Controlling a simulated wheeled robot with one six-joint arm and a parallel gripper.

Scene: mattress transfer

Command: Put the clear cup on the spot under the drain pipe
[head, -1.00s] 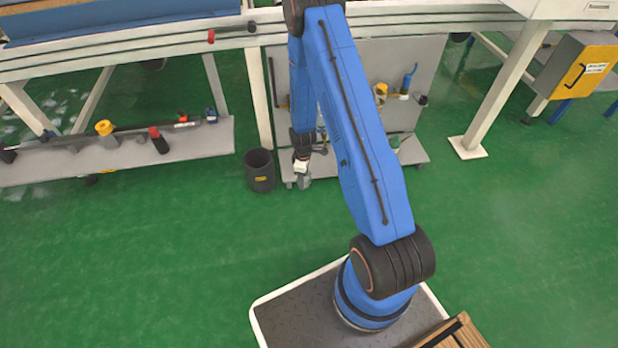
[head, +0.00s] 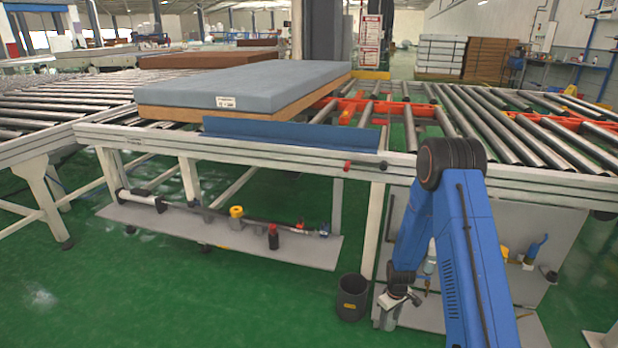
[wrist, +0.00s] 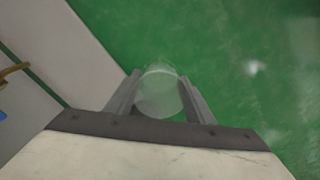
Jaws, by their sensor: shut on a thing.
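My gripper (wrist: 160,92) is shut on the clear cup (wrist: 160,97), which sits between the two fingers in the wrist view. The cup is see-through, with green floor behind it. In the head view my gripper (head: 388,314) hangs low at the right, just right of a black bin; the cup is too small to make out there. A dark pipe (head: 193,207) with a yellow fitting (head: 237,211) runs along the low grey shelf (head: 215,232) left of my gripper. I cannot tell whether this is the drain pipe, and no marked spot under it is clear.
The black bin (head: 352,298) stands on the green floor between the shelf and my gripper. A mattress (head: 245,83) lies on the conveyor above. The front-left floor is clear.

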